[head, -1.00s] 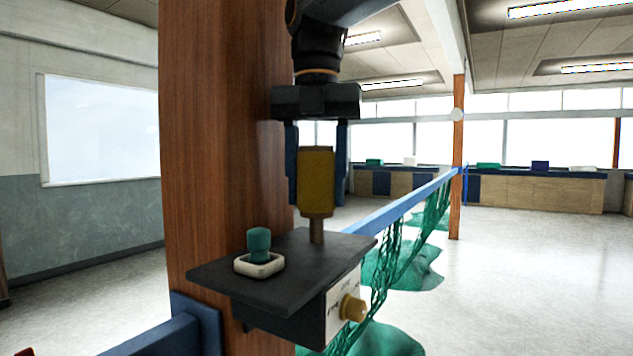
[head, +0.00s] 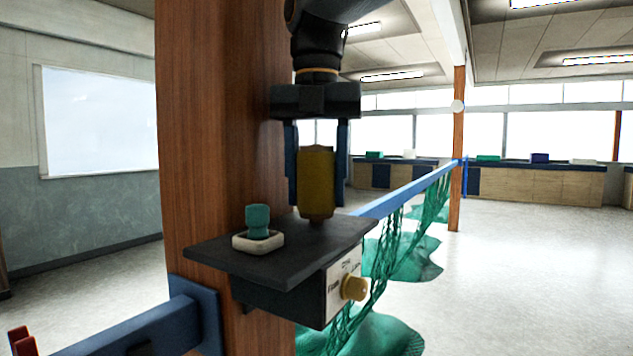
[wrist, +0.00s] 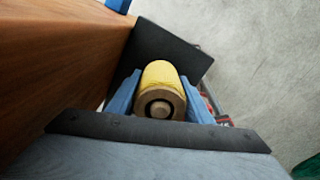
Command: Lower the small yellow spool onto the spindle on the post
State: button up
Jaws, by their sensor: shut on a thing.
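The small yellow spool (head: 316,180) is upright between the blue fingers of my gripper (head: 316,200), which is shut on it. Its lower end is at or just above the dark shelf (head: 285,262) on the wooden post (head: 225,120). The spindle is hidden in the head view. In the wrist view the spool (wrist: 161,76) shows a dark ring around a pale round centre at its near end. That centre may be the spindle's tip; I cannot tell for sure. I cannot tell whether the spool touches the shelf.
A teal piece (head: 258,220) sits in a small white tray (head: 258,243) on the shelf, left of the spool. A box with a brass knob (head: 354,288) is under the shelf. A blue rail (head: 400,195) with green netting (head: 405,255) runs off behind. The post stands close left.

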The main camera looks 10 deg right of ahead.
jog(key=shift+f, duration=0.25)
jog(key=o, duration=1.2)
notch_tip(320, 180, up, 7)
jog(key=shift+r+b, duration=0.15)
jog(key=shift+b, duration=0.25)
jog(key=shift+r, duration=0.25)
